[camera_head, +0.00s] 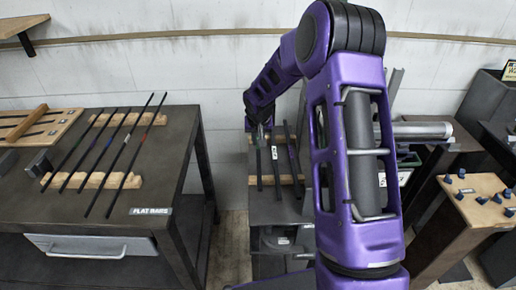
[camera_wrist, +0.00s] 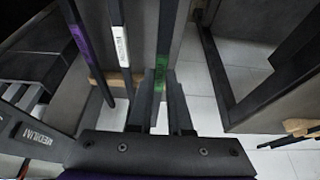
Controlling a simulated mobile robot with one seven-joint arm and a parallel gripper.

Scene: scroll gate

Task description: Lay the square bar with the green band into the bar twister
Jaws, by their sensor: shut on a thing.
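The dark square bar with the green band (camera_wrist: 161,68) runs between the fingers of my gripper (camera_wrist: 158,108) in the wrist view. My gripper is shut on it near the green band. In the head view my gripper (camera_head: 260,118) is small and far off, over the rack on the middle stand, and the bar (camera_head: 259,170) runs from it toward the front. I cannot tell whether the bar rests on the rack or hangs just above it. A machine with a grey cylinder (camera_head: 422,130) stands to the right, partly behind my arm; I cannot tell whether it is the bar twister.
A white-banded bar (camera_wrist: 121,42) and a purple-banded bar (camera_wrist: 80,42) lie beside the held bar on the wooden rack (camera_head: 285,180). A wooden block with blue pegs (camera_head: 470,205) stands right. My arm hides the middle.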

